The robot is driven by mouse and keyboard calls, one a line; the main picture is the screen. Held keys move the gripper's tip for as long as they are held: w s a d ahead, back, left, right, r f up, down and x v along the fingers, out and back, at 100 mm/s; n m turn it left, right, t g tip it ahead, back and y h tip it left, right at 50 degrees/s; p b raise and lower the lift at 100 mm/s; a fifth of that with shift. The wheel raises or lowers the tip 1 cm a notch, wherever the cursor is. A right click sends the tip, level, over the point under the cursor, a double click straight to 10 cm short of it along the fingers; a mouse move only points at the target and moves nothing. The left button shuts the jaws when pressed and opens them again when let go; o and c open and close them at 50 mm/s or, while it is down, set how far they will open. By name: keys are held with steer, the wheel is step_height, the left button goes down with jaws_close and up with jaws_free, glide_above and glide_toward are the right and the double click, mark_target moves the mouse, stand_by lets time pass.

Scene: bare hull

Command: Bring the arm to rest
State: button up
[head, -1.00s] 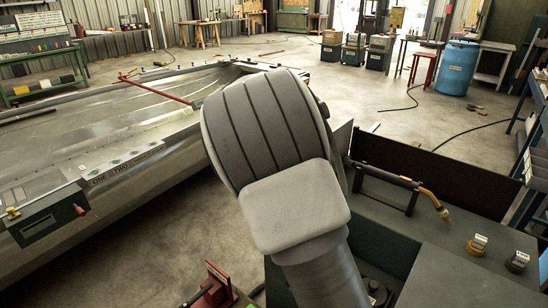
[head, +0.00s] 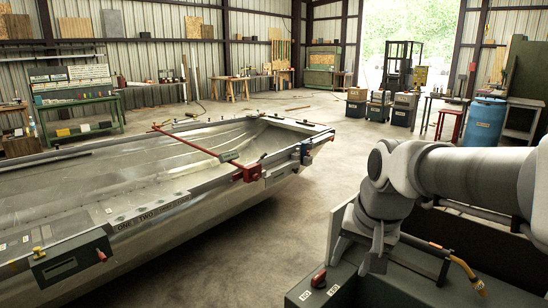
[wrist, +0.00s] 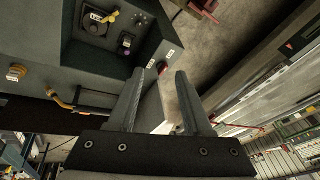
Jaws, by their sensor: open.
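My arm reaches in from the right edge of the head view and bends down at its wrist. My gripper (head: 374,262) hangs downward, partly hidden by the wrist, above or beside the corner of a dark green deck (head: 400,285). In the wrist view the two fingers of my gripper (wrist: 160,78) stand apart with nothing held between them. The dark green deck also shows in the wrist view (wrist: 95,60), with a red knob (wrist: 162,67) near its corner, beyond the fingers. I cannot tell whether the fingers touch the deck.
A torch with a yellow neck (head: 465,270) lies on the deck. A blue barrel (head: 485,121) stands behind. Concrete floor (head: 300,240) is clear between hull and deck.

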steer(key=s+n+t, duration=0.1)
steer(key=s+n, duration=0.3)
steer(key=s, duration=0.9)
steer(key=shift+s+d+t+h+p, duration=0.25)
steer(key=shift+s+t+h+p, duration=0.05)
steer(key=shift+s+h+p, duration=0.1)
